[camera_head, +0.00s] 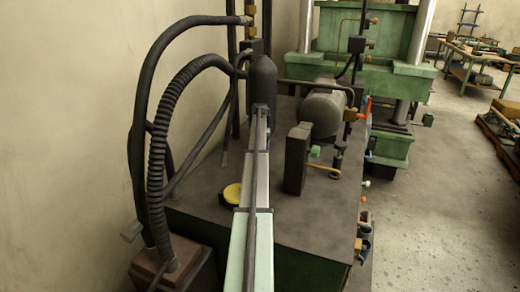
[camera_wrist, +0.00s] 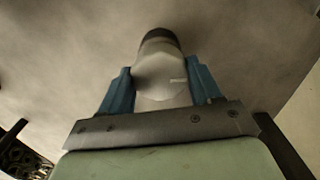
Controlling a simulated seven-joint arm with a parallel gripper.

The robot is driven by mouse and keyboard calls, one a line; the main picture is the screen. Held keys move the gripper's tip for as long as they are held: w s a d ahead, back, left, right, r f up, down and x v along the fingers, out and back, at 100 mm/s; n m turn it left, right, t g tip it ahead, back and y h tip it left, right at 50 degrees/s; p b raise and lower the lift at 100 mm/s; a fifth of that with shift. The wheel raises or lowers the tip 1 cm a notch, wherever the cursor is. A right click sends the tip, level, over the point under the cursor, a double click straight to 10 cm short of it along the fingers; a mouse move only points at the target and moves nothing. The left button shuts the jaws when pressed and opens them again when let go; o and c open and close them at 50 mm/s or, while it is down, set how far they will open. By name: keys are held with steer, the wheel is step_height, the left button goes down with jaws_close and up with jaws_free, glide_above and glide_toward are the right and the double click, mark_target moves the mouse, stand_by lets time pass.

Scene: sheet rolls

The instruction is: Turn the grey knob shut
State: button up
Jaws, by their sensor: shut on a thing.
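The grey knob (camera_wrist: 160,88) is in the middle of the wrist view. It is pale and faceted, with a short light line on its right side and a dark round part at its far end. My gripper (camera_wrist: 160,68) has its two blue fingers on either side of it and is shut on it. The knob's near end is hidden behind the gripper's grey plate. In the head view I cannot make out the knob or the fingertips.
In the head view a dark-topped green bench (camera_head: 245,165) carries a grey motor-like cylinder (camera_head: 322,112) and a yellow round thing (camera_head: 232,193). Thick black hoses (camera_head: 157,165) stand along the left wall. A green press (camera_head: 390,60) stands behind.

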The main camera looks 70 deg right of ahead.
steer(key=o, duration=1.1)
steer(key=shift+c, duration=0.2)
steer(key=shift+r, duration=0.1)
step_height(320, 180, up, 14)
steer(key=shift+f, duration=0.2)
